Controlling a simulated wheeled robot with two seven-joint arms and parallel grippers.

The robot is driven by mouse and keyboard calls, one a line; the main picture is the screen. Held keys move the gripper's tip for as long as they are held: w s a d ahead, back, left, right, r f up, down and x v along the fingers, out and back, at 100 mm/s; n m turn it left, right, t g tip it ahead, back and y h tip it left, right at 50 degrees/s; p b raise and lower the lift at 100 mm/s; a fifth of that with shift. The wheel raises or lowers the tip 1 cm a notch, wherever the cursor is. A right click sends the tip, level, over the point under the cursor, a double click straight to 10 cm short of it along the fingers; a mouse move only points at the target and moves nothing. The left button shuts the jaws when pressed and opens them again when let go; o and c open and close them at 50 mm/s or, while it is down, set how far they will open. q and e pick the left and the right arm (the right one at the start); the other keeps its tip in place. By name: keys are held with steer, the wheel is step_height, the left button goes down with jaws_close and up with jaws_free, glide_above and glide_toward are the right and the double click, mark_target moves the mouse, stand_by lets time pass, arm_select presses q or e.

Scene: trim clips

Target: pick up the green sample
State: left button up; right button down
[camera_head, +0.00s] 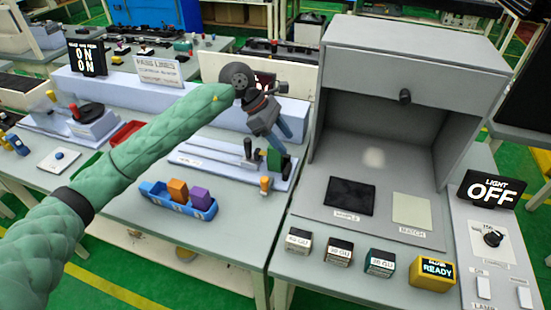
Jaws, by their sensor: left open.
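A small green piece (273,160), which looks like the green sample, stands on the pale fixture plate (215,161) by a dark upright lever. My right gripper is not in view.
A blue tray (150,188) holding orange and purple blocks is at the front of the left table. A grey booth (410,55) stands at right, with several small labelled blocks, including a dark green-topped one (380,262), in front.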

mark_target(269, 147)
arm_select(q)
steer(key=w+a+f+y, duration=0.2)
steer(key=w+a+y, duration=0.1)
steer(key=shift+w+a+f+t, duration=0.15)
steer(key=shift+a+f+t, duration=0.15)
steer(key=shift+f, duration=0.05)
steer(key=x, duration=0.3)
steer(key=p+x, duration=0.1)
steer(key=shift+w+d+f, duration=0.15)
steer(key=shift+w+f, duration=0.1)
steer(key=shift+w, duration=0.1)
steer(key=shift+d+f, duration=0.1)
steer(key=shift+f, duration=0.2)
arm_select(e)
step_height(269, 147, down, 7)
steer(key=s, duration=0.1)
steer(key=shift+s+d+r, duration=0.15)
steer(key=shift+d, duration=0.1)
arm_select(q)
steer(key=c, duration=1.1)
